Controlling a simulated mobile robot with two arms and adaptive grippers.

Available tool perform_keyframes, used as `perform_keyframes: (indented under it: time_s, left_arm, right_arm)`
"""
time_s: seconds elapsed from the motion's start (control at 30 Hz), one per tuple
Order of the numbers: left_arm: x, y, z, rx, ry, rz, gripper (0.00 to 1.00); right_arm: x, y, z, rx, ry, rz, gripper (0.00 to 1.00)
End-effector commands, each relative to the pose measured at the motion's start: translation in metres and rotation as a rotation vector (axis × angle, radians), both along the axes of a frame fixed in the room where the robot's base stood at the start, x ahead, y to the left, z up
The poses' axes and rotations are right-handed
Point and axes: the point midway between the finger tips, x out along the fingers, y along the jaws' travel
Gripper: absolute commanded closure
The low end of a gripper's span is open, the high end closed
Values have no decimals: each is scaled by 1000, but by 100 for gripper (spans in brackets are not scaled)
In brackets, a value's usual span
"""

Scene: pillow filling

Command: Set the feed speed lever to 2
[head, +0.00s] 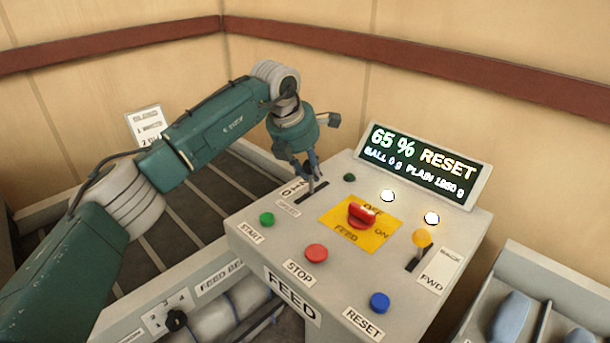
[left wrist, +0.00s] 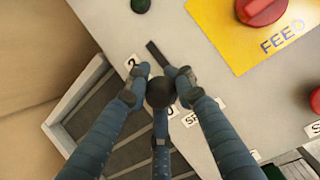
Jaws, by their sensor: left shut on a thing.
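The feed speed lever shows its round black knob (left wrist: 160,92) between my left gripper's fingers in the left wrist view. My left gripper (left wrist: 160,84) is shut on this knob. In the head view my left gripper (head: 310,183) stands over the speed slot (head: 307,196) at the panel's back left, and its fingers hide the lever. Beside the slot in the left wrist view I see a "2" label (left wrist: 131,62) and a partly hidden "0" label (left wrist: 172,112). The fingers cover part of the slot, so I cannot tell the lever's exact mark. My right gripper is not in view.
The panel holds a red feed switch (head: 362,215) on a yellow plate, a green start button (head: 267,219), a red stop button (head: 316,253), a blue reset button (head: 380,302) and an orange-knobbed lever (head: 422,238). The display (head: 423,163) reads 65 % RESET.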

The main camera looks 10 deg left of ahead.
Motion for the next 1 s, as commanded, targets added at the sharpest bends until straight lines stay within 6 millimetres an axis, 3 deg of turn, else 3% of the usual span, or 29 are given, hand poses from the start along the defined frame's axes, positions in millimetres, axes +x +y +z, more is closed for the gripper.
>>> perform_keyframes:
  time_s: [0.23, 1.0]
  left_arm:
    - [7, -9, -2, -6, -1, -4, 100]
    - [8, -11, -6, -4, 7, -6, 100]
  right_arm:
    - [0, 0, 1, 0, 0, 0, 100]
    - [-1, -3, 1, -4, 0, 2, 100]
